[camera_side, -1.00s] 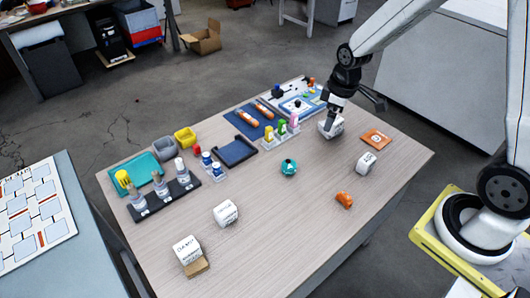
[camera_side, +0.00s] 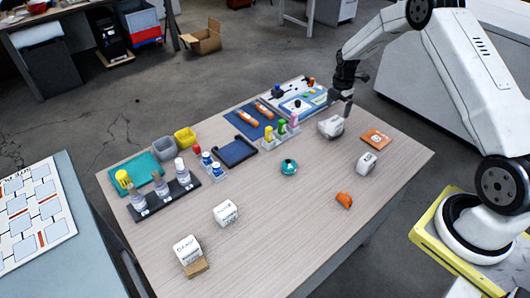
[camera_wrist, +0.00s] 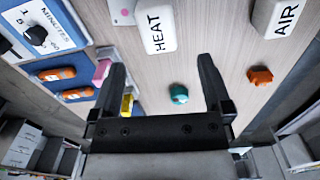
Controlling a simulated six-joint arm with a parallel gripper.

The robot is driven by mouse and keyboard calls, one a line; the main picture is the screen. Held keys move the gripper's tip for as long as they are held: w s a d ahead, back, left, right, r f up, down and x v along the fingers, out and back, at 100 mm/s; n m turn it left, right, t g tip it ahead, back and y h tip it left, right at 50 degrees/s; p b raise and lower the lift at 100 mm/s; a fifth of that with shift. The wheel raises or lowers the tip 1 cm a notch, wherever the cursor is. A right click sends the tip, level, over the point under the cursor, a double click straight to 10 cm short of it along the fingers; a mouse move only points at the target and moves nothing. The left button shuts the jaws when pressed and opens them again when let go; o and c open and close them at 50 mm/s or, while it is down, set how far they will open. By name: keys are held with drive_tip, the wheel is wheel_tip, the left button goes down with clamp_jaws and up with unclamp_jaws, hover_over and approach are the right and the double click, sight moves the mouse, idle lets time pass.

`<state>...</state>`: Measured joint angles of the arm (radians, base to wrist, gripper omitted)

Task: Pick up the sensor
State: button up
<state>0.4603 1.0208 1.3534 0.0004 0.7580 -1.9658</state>
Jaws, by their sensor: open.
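No thing in view is marked as the sensor, and I cannot tell which one it is. A teal round piece (camera_side: 289,167) sits mid-table; in the wrist view it (camera_wrist: 179,94) shows between my fingers. An orange piece (camera_side: 344,200) lies in front of it to the right. The white HEAT block (camera_side: 330,127) stands below my gripper (camera_side: 347,102), which looks apart from it. In the wrist view my gripper (camera_wrist: 162,62) is open and empty, with the HEAT block (camera_wrist: 155,27) beyond the fingertips. The white AIR block (camera_side: 366,163) stands to the right.
Two more white blocks stand at the front left, one (camera_side: 226,213) and another (camera_side: 187,250) by a tan block (camera_side: 198,268). An orange tile (camera_side: 376,139) lies right. The front middle is clear.

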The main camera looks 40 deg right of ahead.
sight(336, 119)
drive_tip(key=shift+d+f+n, duration=0.4)
drive_tip(key=shift+d+f, duration=0.1)
drive_tip(key=shift+d, duration=0.15)
drive_tip(key=shift+f, duration=1.3)
drive_tip(key=shift+a+f, duration=0.1)
drive_tip(key=shift+w+a+f, duration=0.1)
drive_tip(key=shift+a+f, duration=0.1)
drive_tip(key=shift+f, duration=2.3)
clamp_jaws()
drive_tip(key=shift+r, duration=0.15)
